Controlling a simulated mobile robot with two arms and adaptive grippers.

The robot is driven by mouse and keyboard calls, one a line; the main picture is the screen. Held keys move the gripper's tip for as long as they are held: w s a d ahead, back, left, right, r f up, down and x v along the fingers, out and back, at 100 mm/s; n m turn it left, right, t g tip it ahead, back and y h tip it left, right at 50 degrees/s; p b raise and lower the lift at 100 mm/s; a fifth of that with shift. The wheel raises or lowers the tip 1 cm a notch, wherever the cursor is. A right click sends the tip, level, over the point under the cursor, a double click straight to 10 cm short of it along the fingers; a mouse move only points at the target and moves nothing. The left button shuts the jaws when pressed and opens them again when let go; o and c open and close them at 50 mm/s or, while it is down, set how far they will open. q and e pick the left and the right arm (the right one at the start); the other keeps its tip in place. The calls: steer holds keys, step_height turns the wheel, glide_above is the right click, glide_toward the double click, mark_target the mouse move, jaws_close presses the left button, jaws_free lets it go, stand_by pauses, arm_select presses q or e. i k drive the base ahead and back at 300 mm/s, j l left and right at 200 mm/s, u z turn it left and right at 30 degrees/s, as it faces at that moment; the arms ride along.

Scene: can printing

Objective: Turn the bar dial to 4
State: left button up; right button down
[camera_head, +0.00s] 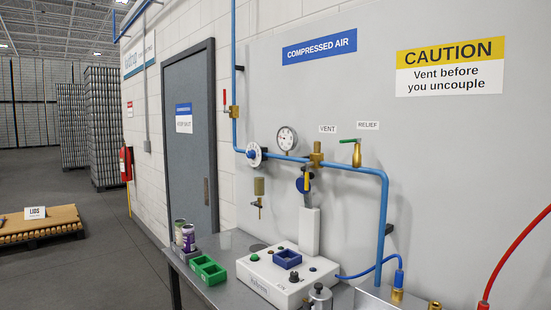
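A round white dial with a blue centre (254,154) sits on the blue air pipe (370,172), left of the pressure gauge. Its rim carries small marks that are too fine to read, so its setting cannot be told. The round pressure gauge (287,139) has a white face and stands above the pipe; its reading is too small to make out. No label in view names the bar dial; the white dial looks like the likeliest match. Neither of my grippers is in view.
A brass vent valve (316,154) and a green-handled relief valve (356,152) are right of the gauge. A red hose (515,245) hangs at right.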

mark_target(251, 154)
steer(key=i+j+z, duration=0.25)
steer(key=j+z, duration=0.2)
steer(key=i+j+z, duration=0.2)
steer(key=j+z, duration=0.25)
steer(key=l, duration=0.05)
